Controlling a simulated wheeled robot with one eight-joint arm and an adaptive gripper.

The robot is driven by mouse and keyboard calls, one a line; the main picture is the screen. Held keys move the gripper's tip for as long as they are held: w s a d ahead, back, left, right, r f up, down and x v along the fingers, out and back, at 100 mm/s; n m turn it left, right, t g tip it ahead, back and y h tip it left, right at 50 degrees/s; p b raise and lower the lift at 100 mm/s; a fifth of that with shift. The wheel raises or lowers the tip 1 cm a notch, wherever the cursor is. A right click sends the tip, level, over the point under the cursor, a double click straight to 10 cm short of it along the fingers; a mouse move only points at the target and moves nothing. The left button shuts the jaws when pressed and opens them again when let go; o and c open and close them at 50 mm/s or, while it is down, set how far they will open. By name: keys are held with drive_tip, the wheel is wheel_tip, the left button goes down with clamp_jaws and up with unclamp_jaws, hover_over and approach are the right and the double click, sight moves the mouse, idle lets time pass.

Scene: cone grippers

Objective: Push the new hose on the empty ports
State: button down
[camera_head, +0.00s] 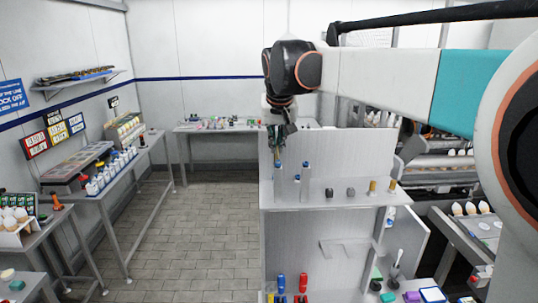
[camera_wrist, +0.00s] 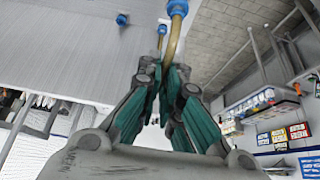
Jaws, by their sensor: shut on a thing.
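My gripper (camera_head: 277,131) is above the left end of a grey panel cabinet, pointing down. In the wrist view its teal fingers (camera_wrist: 172,75) are closed around a tan hose (camera_wrist: 173,40). The hose runs from the fingers to a blue fitting (camera_wrist: 178,8) at the top edge of that view; whether it is seated in a port cannot be told. In the head view the hose (camera_head: 276,153) shows as a short tan length below the fingers, above a blue-topped post (camera_head: 278,179). A second blue-topped post (camera_head: 305,180) stands to its right. Smaller blue fittings (camera_wrist: 122,19) also show in the wrist view.
The cabinet shelf (camera_head: 340,200) also holds dark and brass knobs (camera_head: 351,192) to the right. Red and blue bottles (camera_head: 281,283) stand on the level below. Tables with goods line the left wall; the tiled floor (camera_head: 205,205) between is clear.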

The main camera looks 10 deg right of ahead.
drive_tip(key=shift+r+p, duration=1.6)
drive_tip(key=shift+r, duration=0.85)
